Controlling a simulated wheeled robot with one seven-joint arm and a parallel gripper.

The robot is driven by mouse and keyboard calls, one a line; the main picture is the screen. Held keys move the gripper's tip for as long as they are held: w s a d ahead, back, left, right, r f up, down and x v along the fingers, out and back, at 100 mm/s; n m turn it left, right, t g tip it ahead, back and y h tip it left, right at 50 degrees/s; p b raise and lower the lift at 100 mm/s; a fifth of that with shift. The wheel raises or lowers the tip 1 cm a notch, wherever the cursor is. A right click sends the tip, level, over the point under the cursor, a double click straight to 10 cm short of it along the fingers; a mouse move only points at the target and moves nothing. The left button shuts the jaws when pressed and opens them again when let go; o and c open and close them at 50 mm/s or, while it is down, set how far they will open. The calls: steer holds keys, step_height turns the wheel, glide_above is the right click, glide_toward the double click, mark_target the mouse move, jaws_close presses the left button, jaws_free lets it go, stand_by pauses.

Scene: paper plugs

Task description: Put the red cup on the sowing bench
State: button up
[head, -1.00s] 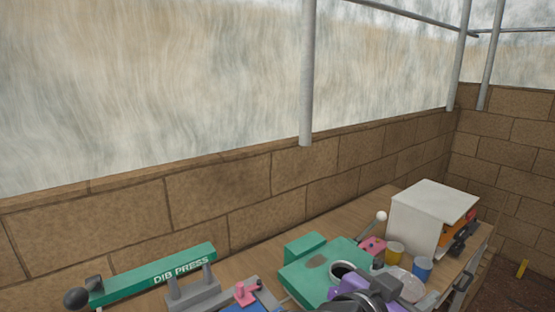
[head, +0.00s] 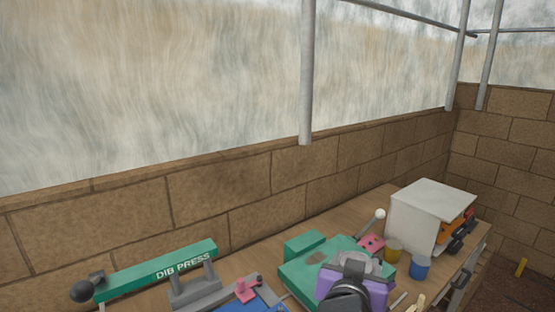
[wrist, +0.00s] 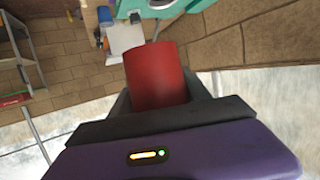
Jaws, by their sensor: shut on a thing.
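In the wrist view a red cup (wrist: 156,74) sits between the two dark fingers of my gripper (wrist: 160,98), which is shut on it. In the head view my purple gripper (head: 350,285) is over the front of the green machine, and the red cup cannot be made out there. The wooden bench (head: 365,212) runs along the block wall. I cannot tell from these frames whether it is the sowing bench.
A green machine (head: 302,270) takes up the bench's middle. A green dib press (head: 160,271) is at left. Bare wood shows along the wall.

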steer(key=s+a+f+n+t+y, duration=0.1)
steer(key=s+f+n+y, duration=0.15)
steer(key=f, duration=0.65)
steer(key=s+a+f+n+y, duration=0.1)
steer(key=s+f+n+y, duration=0.15)
steer(key=f, duration=0.65)
steer(key=s+d+f, duration=0.6)
steer(key=s+f, duration=0.6)
steer(key=f, duration=0.1)
steer(key=shift+s+d+f, duration=0.15)
steer(key=shift+s+f, duration=0.1)
steer(key=shift+f, duration=0.1)
